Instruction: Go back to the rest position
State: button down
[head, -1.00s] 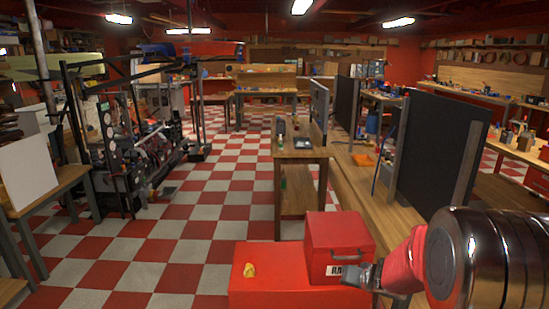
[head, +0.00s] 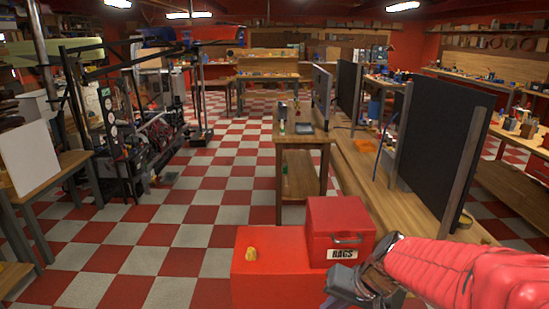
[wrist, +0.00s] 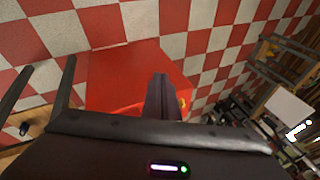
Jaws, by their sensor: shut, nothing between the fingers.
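My gripper (head: 347,287) is at the lower right of the head view, at the end of my red-sleeved arm. It is in front of the red box labelled RAGS (head: 338,217), just below its label. In the wrist view my gripper's fingers (wrist: 160,95) are together with nothing between them. They overlap the red surface beyond them. I cannot tell how far the gripper is from the box.
A small yellow lump (head: 252,253) lies on the low red cabinet (head: 270,285), left of the RAGS box. A wooden table (head: 300,150) and a black panel (head: 440,140) stand beyond. The checkered floor to the left (head: 185,235) is open.

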jog(key=s+d+r+n+t+h, duration=0.2)
jog(key=s+d+r+h, duration=0.1)
jog(key=s+r, duration=0.7)
jog(key=shift+s+n+h, duration=0.3)
jog(key=shift+s+h, duration=0.2)
jog(key=shift+s, duration=1.45)
